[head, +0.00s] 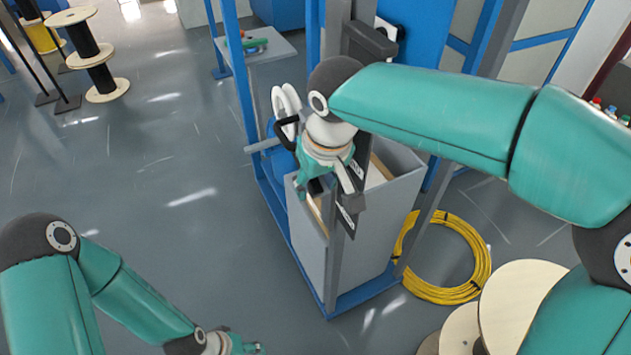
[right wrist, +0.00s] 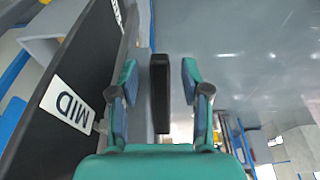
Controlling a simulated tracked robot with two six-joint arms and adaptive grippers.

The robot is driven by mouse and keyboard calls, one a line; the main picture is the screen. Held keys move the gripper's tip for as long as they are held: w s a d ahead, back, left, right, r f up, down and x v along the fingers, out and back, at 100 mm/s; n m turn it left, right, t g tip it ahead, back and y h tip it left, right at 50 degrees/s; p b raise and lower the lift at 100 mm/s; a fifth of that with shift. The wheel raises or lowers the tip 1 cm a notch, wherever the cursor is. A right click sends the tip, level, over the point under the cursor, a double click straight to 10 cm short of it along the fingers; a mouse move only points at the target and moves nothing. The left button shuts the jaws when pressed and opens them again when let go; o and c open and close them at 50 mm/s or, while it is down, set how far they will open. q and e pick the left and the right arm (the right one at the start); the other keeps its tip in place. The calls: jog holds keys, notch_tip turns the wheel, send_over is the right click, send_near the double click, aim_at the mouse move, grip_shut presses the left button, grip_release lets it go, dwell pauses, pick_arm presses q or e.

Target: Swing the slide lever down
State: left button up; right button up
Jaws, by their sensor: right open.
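My right gripper (head: 326,188) is at the front of the grey box-like machine, beside a dark panel with white labels (head: 347,218). In the right wrist view the gripper (right wrist: 160,88) is open, its two teal fingers on either side of a black bar (right wrist: 160,94) that looks like the slide lever's grip. Gaps show between the bar and both fingers. The dark panel (right wrist: 75,105) with a MID label stands left of the fingers. The arm and gripper hide much of the lever in the head view. My left gripper (head: 243,347) is partly visible at the bottom edge.
The grey machine box (head: 380,235) stands in a blue frame (head: 360,293). White rollers (head: 287,103) and a black loop handle (head: 285,132) are close to my right wrist. A yellow cable coil (head: 470,285) and wooden spools (head: 515,300) lie right.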

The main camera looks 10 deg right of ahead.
jog(key=v, duration=1.2)
jog(key=shift+d+f, duration=0.1)
jog(key=shift+c, duration=0.2)
